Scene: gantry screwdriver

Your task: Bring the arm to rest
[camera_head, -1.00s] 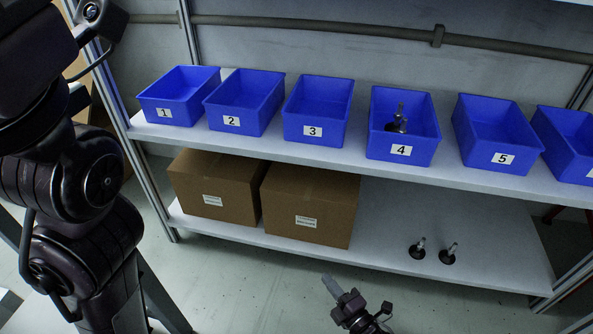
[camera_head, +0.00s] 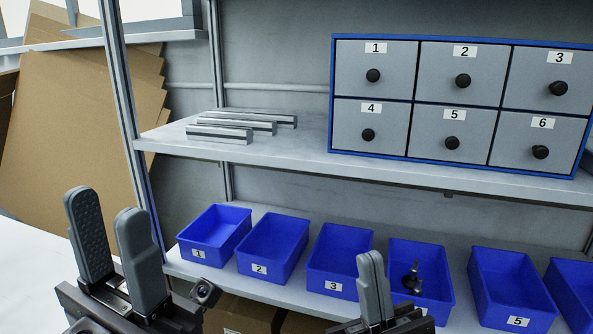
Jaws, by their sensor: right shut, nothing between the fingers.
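My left gripper (camera_head: 103,208) is at the lower left of the head view, fingers pointing up. Its two grey fingers stand apart with nothing between them. My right gripper (camera_head: 371,262) is at the bottom, right of centre, also pointing up. Its fingers are together and hold nothing. It overlaps the view of blue bin 3 (camera_head: 322,281) and the left side of blue bin 4 (camera_head: 434,308). I cannot tell how far it is from them. Most of both arms is out of view.
Blue bins stand in a row on a shelf; bin 4 holds a dark stemmed part (camera_head: 412,278). Above, the upper shelf (camera_head: 300,158) carries metal bars (camera_head: 220,134) and a numbered drawer cabinet (camera_head: 410,98) with shut drawers. Cardboard sheets (camera_head: 75,130) lean at left.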

